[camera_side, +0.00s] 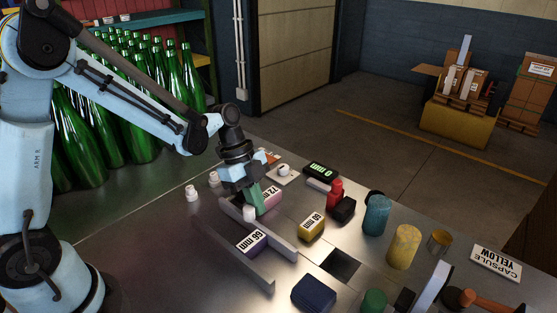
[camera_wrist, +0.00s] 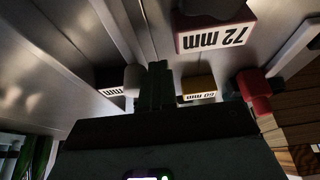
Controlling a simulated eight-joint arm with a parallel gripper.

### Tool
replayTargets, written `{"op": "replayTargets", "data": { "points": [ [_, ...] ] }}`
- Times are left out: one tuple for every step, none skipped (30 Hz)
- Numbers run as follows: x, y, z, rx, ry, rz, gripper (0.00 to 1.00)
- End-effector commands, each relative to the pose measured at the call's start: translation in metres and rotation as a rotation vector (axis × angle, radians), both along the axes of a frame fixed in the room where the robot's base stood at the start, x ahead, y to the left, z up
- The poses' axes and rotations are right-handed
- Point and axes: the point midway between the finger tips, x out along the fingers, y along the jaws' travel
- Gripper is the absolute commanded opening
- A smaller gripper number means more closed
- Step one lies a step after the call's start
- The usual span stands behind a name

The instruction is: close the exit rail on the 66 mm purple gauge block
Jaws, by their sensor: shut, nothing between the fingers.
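The purple 66 mm gauge block (camera_side: 252,241) lies between two grey rails. The rail on its far side (camera_side: 280,245) carries a white knob (camera_side: 249,213); the other rail (camera_side: 250,270) runs along its near side. I cannot tell whether either rail touches the block. My gripper (camera_side: 253,203) has green fingers, shut and empty, low beside the white knob. In the wrist view, the fingers (camera_wrist: 155,88) are just right of the knob (camera_wrist: 132,79), and the purple block (camera_wrist: 111,90) is partly hidden behind it. I cannot tell whether fingers and knob touch.
A pink 72 mm block (camera_side: 268,201) stands close behind my gripper, and a yellow 60 mm block (camera_side: 312,225) to the right. A red object (camera_side: 335,193), a dark blue block (camera_side: 313,293) and coloured cylinders stand farther right. The table left of the rails is mostly clear.

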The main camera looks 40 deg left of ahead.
Motion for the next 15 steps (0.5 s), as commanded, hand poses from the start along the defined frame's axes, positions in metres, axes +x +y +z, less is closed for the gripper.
{"op": "replayTargets", "data": {
  "points": [
    [-0.0017,0.0001,-0.0001,0.0,0.006,-0.002,0.0],
    [-0.0017,0.0001,-0.0001,0.0,0.006,-0.002,0.0],
    [-0.0016,0.0001,-0.0001,0.0,0.006,-0.002,0.0],
    [-0.0014,0.0001,-0.0001,0.001,0.006,-0.002,0.0],
    [-0.0011,0.0001,-0.0001,0.001,0.006,-0.002,0.0],
    [-0.0005,0.0001,-0.0001,0.001,0.006,-0.002,0.0],
    [0.0001,0.0001,-0.0001,0.001,0.006,-0.002,0.0],
    [0.0008,0.0,-0.0001,0.0,0.006,-0.002,0.0],
    [0.0019,0.0,-0.0001,0.001,0.006,-0.002,0.0],
    [0.0028,0.0,-0.0001,0.001,0.005,-0.002,0.0],
    [0.0038,0.0,-0.0001,0.001,0.005,-0.002,0.0],
    [0.005,0.0,0.0,0.0,0.004,-0.002,0.0],
    [0.006,0.0,0.0,0.0,0.004,-0.002,0.0],
    [0.0069,0.0,0.0,0.0,0.004,-0.002,0.0],
    [0.0082,0.0,0.0,0.0,0.003,-0.001,0.0]
  ]
}}
